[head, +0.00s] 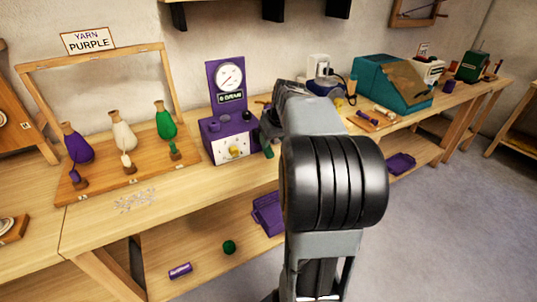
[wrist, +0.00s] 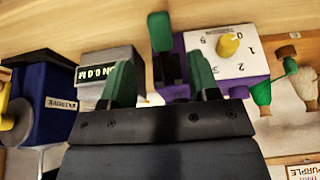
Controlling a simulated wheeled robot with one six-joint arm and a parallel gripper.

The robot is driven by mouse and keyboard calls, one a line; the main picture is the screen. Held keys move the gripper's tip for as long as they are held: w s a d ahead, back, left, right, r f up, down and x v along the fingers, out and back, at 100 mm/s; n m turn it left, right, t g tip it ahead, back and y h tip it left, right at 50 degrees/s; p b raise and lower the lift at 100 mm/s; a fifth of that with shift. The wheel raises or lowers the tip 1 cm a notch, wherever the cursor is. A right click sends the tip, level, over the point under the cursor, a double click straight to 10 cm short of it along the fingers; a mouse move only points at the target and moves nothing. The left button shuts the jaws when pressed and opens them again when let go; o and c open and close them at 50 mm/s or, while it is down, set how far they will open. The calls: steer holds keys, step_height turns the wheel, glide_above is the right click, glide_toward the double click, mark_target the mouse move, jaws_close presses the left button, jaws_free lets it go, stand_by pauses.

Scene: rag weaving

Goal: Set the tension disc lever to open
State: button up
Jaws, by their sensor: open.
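The purple tension unit (head: 229,136) stands on the bench, with a round gauge above and a white dial plate (head: 236,149) with a yellow knob on its front. The wrist view shows the plate (wrist: 225,58) inverted, its yellow knob (wrist: 228,44) beside the numbers. A dark lever-like part with a green end (wrist: 159,32) stands beside the unit there, ahead of the gap between my fingers. I cannot tell its setting or whether it is the tension disc lever. My gripper (wrist: 160,64) is open, its two green fingers apart, with nothing seen held. My arm hides part of the unit's right side in the head view.
A wooden yarn rack (head: 108,170) with purple, white and green cones stands left of the unit. A grey meter reading 0.0 (wrist: 105,66) and a blue box (wrist: 45,95) are nearby in the wrist view. A teal sloped box (head: 385,82) stands farther right.

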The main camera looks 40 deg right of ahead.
mark_target(269, 150)
steer(key=b+x, duration=0.1)
steer(key=x, duration=0.6)
steer(key=shift+w+f, duration=0.1)
steer(key=shift+f, duration=0.2)
jaws_close()
